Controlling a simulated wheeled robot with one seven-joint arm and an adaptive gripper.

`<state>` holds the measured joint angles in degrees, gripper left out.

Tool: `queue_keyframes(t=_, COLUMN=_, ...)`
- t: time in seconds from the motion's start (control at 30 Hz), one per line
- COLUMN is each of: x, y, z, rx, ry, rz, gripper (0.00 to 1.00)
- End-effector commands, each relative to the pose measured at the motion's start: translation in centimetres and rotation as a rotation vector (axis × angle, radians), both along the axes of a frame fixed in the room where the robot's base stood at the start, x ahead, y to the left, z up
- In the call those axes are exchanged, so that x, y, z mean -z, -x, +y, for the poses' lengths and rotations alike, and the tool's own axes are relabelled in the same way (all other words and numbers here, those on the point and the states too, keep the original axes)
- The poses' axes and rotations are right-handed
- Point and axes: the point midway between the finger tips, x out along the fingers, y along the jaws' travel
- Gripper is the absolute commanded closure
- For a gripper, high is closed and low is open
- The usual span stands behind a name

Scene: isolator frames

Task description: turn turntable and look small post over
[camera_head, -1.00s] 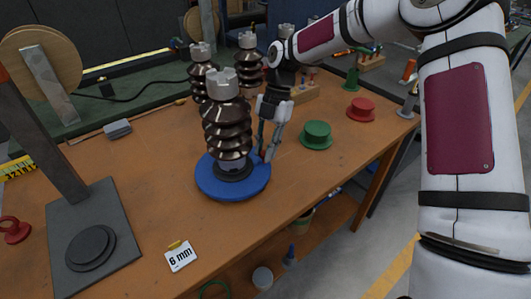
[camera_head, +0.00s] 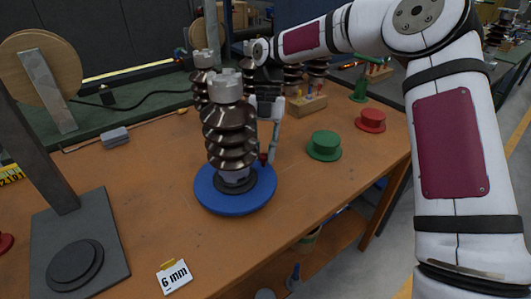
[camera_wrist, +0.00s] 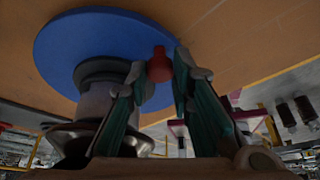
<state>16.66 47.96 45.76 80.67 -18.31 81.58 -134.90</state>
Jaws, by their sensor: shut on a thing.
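The small post (camera_head: 229,137), a brown ribbed insulator with a grey notched cap, stands upright on the blue turntable (camera_head: 212,203). In the wrist view the post (camera_wrist: 97,100) rises from the disc (camera_wrist: 75,48), partly hidden by a finger. A red knob (camera_wrist: 159,66) sits at the turntable's rim, between my fingertips. My gripper (camera_head: 268,158) is at the right rear rim of the turntable, beside the post, its fingers pointing down. It is shut on the red knob, which shows only as a small red spot in the head view.
A green flanged piece (camera_head: 324,146) and a red one (camera_head: 370,120) lie to the right. Other insulators (camera_head: 202,78) stand behind. A grey stand (camera_head: 105,240) and a "6 mm" card (camera_head: 174,276) are at front left. The bench (camera_head: 130,180) is bare left of the turntable.

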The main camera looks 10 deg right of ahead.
Motion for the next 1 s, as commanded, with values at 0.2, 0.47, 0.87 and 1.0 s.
queue_keyframes(t=0.2, x=0.06, y=-0.20, z=0.04, rx=-0.021, ry=0.000, rz=-0.001, gripper=1.00)
queue_keyframes(t=0.47, x=0.05, y=-0.21, z=0.05, rx=-0.024, ry=0.001, rz=-0.001, gripper=1.00)
queue_keyframes(t=0.87, x=0.02, y=-0.19, z=0.08, rx=-0.023, ry=0.000, rz=0.000, gripper=0.60)
queue_keyframes(t=1.0, x=-0.01, y=-0.20, z=0.10, rx=-0.023, ry=0.000, rz=0.000, gripper=0.60)
